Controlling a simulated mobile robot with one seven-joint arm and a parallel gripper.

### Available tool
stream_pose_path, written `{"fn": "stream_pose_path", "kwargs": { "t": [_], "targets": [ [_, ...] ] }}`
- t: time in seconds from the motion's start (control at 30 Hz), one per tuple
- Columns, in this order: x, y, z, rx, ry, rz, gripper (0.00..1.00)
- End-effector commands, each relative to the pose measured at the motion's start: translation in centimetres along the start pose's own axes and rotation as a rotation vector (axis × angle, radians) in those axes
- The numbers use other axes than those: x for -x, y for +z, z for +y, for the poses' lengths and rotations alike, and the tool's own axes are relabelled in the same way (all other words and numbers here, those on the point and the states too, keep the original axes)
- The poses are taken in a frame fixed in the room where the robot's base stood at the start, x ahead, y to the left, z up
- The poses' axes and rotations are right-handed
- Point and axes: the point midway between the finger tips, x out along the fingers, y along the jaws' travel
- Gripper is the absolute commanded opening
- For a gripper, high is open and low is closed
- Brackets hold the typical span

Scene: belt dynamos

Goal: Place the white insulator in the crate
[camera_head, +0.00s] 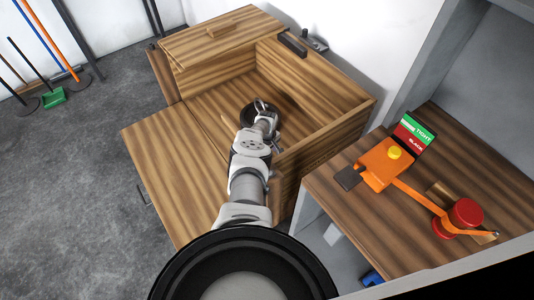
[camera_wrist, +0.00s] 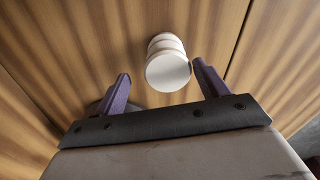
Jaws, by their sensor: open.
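The white insulator (camera_wrist: 168,70) shows in the wrist view as a ribbed piece with its round end facing the camera. It is against striped wood, ahead of and between the fingertips, closer to the right one. My gripper (camera_wrist: 160,72) is open, with gaps on both sides of the insulator. In the head view my gripper (camera_head: 263,106) is inside the open wooden crate (camera_head: 313,140), low over its floor. The arm and wrist hide part of the crate there, and I cannot make out the insulator clearly in that view.
A wooden lid (camera_head: 222,35) with a small handle is at the crate's back left. A lower wooden surface (camera_head: 165,160) is left of my arm. On the right, a wooden shelf (camera_head: 340,190) holds an orange device (camera_head: 385,165) and a red knob (camera_head: 463,214). Tools lean on the far wall.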

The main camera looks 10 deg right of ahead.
Motion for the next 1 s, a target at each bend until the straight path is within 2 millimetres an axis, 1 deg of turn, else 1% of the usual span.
{"fn": "stream_pose_path", "kwargs": {
  "t": [0.13,0.27,0.43,0.5,0.77,0.83,1.0],
  "targets": [
    [0.4,0.0,0.0,0.0,0.0,0.0,0.73],
    [1.5,0.0,0.0,0.002,0.0,0.0,0.73],
    [4.5,-0.1,0.0,0.0,0.001,0.0,0.73],
    [4.1,-0.1,0.2,-0.001,0.004,-0.002,0.73],
    [6.0,-0.1,0.0,-0.002,0.002,0.001,0.73],
    [7.4,-0.1,0.1,-0.001,0.004,0.0,0.73],
    [10.0,-0.1,0.0,-0.001,0.003,0.001,0.73]
  ]
}}
